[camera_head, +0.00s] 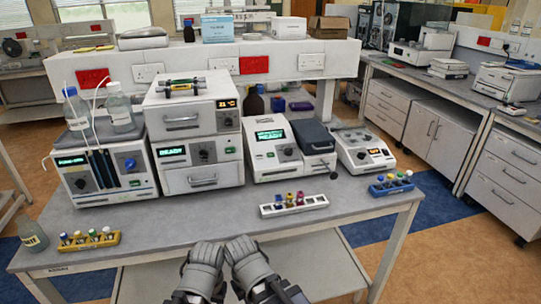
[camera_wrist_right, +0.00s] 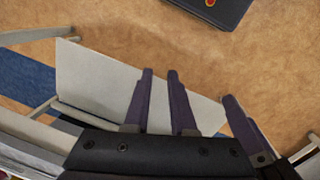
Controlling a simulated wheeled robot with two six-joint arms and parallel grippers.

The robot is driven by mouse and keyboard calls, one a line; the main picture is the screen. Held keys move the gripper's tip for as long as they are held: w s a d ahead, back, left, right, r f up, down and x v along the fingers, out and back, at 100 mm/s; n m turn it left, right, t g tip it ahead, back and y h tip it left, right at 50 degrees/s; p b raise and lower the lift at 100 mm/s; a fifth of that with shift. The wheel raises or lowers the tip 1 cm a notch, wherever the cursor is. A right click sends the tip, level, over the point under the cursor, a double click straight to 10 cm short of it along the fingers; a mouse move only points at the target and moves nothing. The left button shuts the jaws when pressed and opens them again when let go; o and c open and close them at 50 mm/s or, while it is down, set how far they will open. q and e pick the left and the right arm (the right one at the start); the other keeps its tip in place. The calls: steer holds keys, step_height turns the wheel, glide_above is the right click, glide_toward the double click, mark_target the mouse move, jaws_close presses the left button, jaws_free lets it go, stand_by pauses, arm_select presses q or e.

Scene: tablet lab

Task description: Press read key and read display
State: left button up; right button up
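Several white instruments with lit displays stand on the bench. The middle-right one (camera_head: 268,158) has a tilted green display (camera_head: 270,134), a round dark knob and a dark lidded block (camera_head: 314,136). Its display text and key labels are too small to read, and I cannot tell which key is the read key. My left gripper (camera_head: 208,254) and right gripper (camera_head: 240,250) are side by side at the bench's front edge, away from all instruments. The left one's fingers are unclear. In the right wrist view, my right gripper (camera_wrist_right: 205,100) shows separated dark fingers with nothing held between them.
A white vial rack (camera_head: 294,206), a yellow vial rack (camera_head: 90,241) and a blue vial rack (camera_head: 391,186) stand along the front of the bench (camera_head: 190,225). Stacked instruments (camera_head: 200,150) and bottles (camera_head: 119,108) fill the left side. The front middle of the bench is clear.

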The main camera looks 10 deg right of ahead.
jaws_close()
stand_by(1.1)
